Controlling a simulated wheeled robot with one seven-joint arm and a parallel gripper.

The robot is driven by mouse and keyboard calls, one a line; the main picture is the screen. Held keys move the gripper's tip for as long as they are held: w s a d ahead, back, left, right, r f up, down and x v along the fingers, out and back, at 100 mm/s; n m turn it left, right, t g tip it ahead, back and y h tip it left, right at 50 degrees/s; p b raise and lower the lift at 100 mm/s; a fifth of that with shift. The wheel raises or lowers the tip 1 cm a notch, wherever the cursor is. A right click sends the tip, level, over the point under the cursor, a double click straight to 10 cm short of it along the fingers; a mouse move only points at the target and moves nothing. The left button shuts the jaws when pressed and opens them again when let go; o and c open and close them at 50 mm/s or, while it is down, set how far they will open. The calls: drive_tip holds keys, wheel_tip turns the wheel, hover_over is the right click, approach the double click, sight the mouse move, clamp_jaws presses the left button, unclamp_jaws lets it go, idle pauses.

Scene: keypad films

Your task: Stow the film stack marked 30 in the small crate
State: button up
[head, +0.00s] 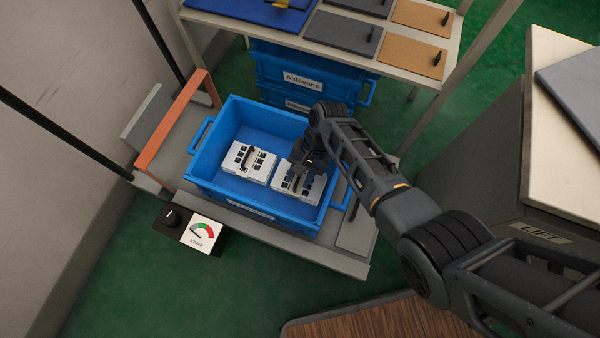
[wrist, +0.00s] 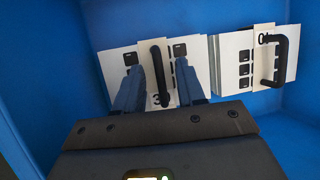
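The blue crate (head: 213,165) stands open on a low trolley, with two white film stacks inside. One stack (head: 310,192) lies under my gripper (head: 308,164); in the wrist view this stack (wrist: 113,66) shows a label starting with "3", the rest hidden. Its black upright handle (wrist: 157,66) stands between the fingers of my gripper (wrist: 158,75), which are apart with a gap on each side. The other stack (head: 240,157), marked with what looks like "04", lies beside it; in the wrist view it (wrist: 229,62) is on the right.

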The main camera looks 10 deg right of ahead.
drive_tip(key=p+v, duration=0.3)
drive_tip(key=v, duration=0.4)
drive_tip(key=shift+d+r+p, duration=0.15)
drive_tip(key=shift+r+p, duration=0.15)
drive_tip(key=shift+w, duration=0.15)
drive_tip(key=shift+r, duration=0.1)
wheel_tip(320, 180, up, 9)
drive_tip(key=p, duration=0.9)
drive_tip(key=shift+p, duration=0.3)
